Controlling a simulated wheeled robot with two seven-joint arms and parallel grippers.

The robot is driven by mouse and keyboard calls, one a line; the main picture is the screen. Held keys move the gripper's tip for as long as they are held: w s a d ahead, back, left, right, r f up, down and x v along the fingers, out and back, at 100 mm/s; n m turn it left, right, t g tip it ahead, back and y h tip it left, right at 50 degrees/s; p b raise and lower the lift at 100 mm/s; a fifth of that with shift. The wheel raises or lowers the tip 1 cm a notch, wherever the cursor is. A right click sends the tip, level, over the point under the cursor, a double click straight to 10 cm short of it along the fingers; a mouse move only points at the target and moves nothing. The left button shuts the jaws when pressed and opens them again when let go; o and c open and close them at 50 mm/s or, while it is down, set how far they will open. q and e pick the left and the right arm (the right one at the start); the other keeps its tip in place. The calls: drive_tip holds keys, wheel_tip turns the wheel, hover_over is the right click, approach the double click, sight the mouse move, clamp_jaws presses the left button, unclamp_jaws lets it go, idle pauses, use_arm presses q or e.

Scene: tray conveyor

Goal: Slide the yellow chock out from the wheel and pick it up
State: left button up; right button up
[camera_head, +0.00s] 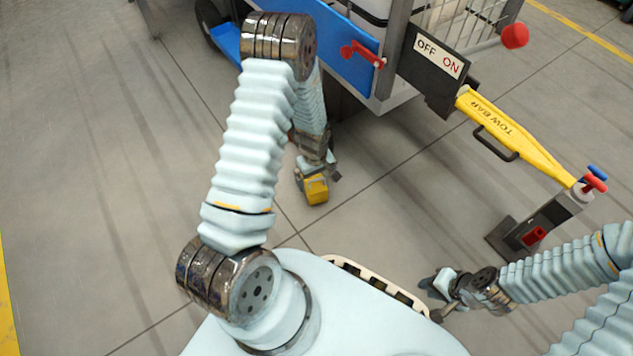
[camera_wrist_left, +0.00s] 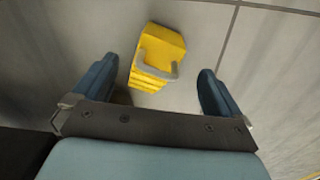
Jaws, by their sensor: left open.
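The yellow chock (camera_head: 316,189) is on the grey floor in front of the cart, with no wheel touching it in view. In the left wrist view the chock (camera_wrist_left: 160,48) shows a ribbed side and a grey handle (camera_wrist_left: 157,65). My left gripper (camera_head: 318,175) is open above it. Its two blue fingers (camera_wrist_left: 158,72) stand apart on either side of the handle in the picture, not touching it. A dark cart wheel (camera_head: 208,18) shows partly at the top left. My right gripper (camera_head: 433,298) is open and empty beside my base.
The cart has a blue panel (camera_head: 335,38) with a red latch (camera_head: 362,54) and an OFF/ON sign (camera_head: 438,58). A yellow tow bar (camera_head: 515,137) reaches right to a post (camera_head: 545,222) with red and blue knobs. The floor at left is clear.

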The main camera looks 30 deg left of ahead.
use_arm(q)
wheel_tip(320, 180, up, 8)
drive_tip(key=p, duration=0.1)
drive_tip(key=shift+s+f, duration=0.15)
drive_tip(key=shift+f, duration=0.05)
idle(0.4)
